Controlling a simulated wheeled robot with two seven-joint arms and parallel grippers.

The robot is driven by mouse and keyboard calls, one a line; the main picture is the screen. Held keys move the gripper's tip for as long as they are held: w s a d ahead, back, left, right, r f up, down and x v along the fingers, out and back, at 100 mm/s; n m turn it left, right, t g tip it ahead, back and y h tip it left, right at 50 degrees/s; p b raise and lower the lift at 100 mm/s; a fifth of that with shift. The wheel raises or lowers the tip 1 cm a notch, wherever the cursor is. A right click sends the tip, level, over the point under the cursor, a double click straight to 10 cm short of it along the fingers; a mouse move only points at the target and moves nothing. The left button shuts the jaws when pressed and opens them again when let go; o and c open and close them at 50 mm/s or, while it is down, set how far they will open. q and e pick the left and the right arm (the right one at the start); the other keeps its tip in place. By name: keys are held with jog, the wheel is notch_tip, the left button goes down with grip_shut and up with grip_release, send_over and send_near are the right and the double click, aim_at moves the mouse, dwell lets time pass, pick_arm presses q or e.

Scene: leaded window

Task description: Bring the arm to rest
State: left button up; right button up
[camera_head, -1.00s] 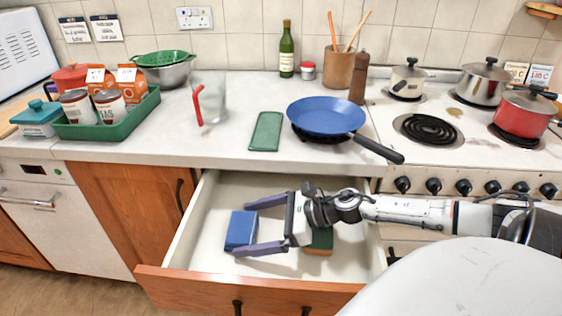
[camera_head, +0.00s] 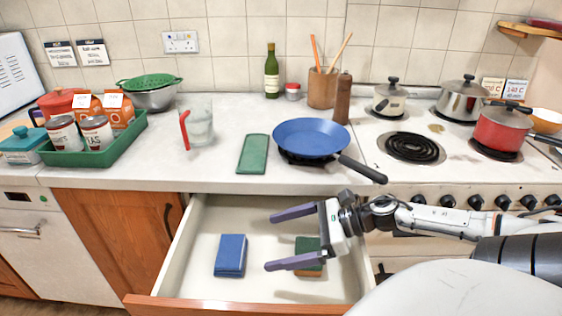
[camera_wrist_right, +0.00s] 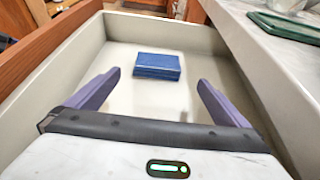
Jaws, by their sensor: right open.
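My right gripper (camera_head: 281,240) is open and empty, with its purple fingers pointing left over the open drawer (camera_head: 208,212). In the right wrist view the two fingers (camera_wrist_right: 155,98) are spread wide with nothing between the tips. A blue box-like block (camera_head: 231,255) lies in the drawer to the left of the fingers, apart from them. It also shows ahead of the fingers in the right wrist view (camera_wrist_right: 158,66). A green and orange sponge-like block (camera_head: 309,262) lies in the drawer, partly hidden under my right gripper. My left gripper is not in view.
The counter above holds a blue frying pan (camera_head: 312,137), a green mat (camera_head: 253,154), a glass jug (camera_head: 198,124) and a green tray (camera_head: 92,154) with cans. A stove with pots, including a red pot (camera_head: 501,131), stands on the right. The drawer's left part has free room.

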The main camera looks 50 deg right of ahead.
aim_at(236, 249)
dwell(0.5)
jog(key=b+x, duration=0.1)
jog(key=x, duration=1)
jog(key=shift+w, duration=0.2)
jog(key=shift+w+a+f, duration=0.15)
jog(key=shift+a, duration=0.05)
jog(key=shift+f+b, duration=0.4)
jog(key=shift+b, duration=0.1)
jog(key=shift+a, duration=0.1)
